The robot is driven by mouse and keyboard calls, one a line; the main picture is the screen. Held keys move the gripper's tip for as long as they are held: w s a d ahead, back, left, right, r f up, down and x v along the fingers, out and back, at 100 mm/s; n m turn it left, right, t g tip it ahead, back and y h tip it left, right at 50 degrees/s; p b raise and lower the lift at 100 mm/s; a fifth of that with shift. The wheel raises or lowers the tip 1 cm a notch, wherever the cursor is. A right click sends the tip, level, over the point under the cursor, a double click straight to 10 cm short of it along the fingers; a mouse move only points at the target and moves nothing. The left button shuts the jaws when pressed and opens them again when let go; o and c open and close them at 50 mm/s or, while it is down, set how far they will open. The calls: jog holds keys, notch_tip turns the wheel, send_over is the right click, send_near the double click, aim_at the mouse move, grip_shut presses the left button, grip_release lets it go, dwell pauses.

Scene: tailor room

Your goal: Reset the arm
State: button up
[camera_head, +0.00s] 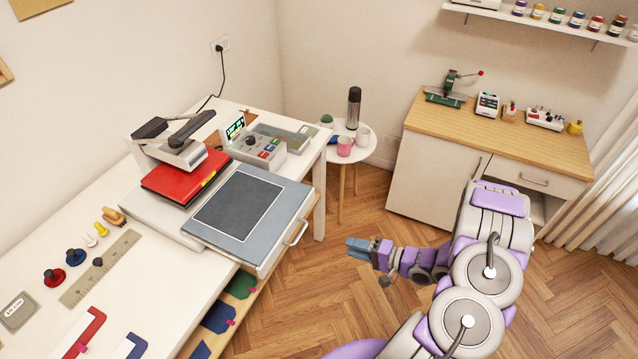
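My arm rises from the bottom right of the head view in white and purple, folded at its big round joints. My gripper (357,248) is at the left end of the arm, pointing left, with blue-grey fingertips. It hangs over the wooden floor, to the right of the long white table and apart from it. The fingers are small here and look close together. I cannot tell whether they are open or shut, and I see nothing held in them.
The long white table (60,225) on the left carries a grey press with a pull-out tray (275,190) and a red block (185,178). A small round table (352,146) holds a flask and cups. A wooden-topped cabinet (520,140) stands back right. The floor between is clear.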

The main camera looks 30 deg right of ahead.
jog(key=w+d+r+n+g+h+b, duration=0.2)
jog(key=w+d+r+n+g+h, duration=0.15)
jog(key=w+d+h, duration=0.5)
jog(key=s+r+n+g+h+b, duration=0.1)
jog(key=s+r+g+h, duration=0.15)
jog(key=r, duration=0.35)
jog(key=s+r+n+g+h+b, duration=0.1)
jog(key=s+r+g+h, duration=0.15)
jog(key=r, duration=0.35)
jog(key=s+a+r+n+g+y+b, duration=0.1)
jog(key=s+a+r+n+g+y, duration=0.1)
jog(key=s+a, duration=1.1)
jog(key=s+a+r+n+g+y+b, duration=0.1)
jog(key=s+a+r+n+g+y, duration=0.1)
jog(key=s+a, duration=1.2)
jog(key=a+r+n+g, duration=0.1)
jog(key=a+r+g, duration=0.1)
jog(key=a+r, duration=0.1)
jog(key=shift+a, duration=0.25)
